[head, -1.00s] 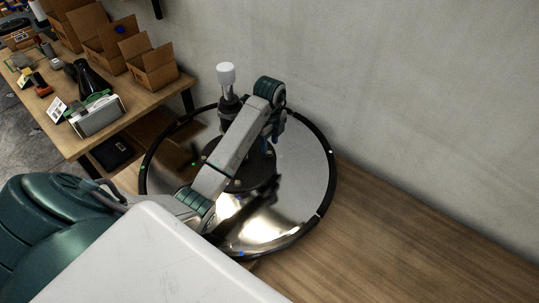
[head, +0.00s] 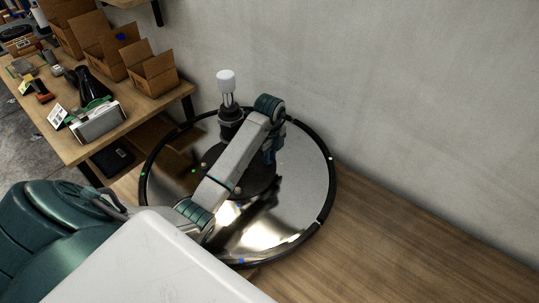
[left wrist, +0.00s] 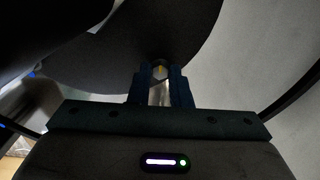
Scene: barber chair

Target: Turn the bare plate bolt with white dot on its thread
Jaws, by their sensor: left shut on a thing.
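My left gripper (head: 268,157) points down at the far right part of this plate, partly hidden by my arm. In the left wrist view my left gripper (left wrist: 160,85) is shut on a metal bolt (left wrist: 159,73) with a yellowish mark, in front of the dark plate (left wrist: 110,60). I cannot make out a white dot on it. My right gripper is out of view.
A dark post with a white top (head: 226,82) stands on the base behind my arm. A wooden bench (head: 150,105) with cardboard boxes (head: 152,72) and tools is at the left. A grey wall (head: 400,100) stands behind.

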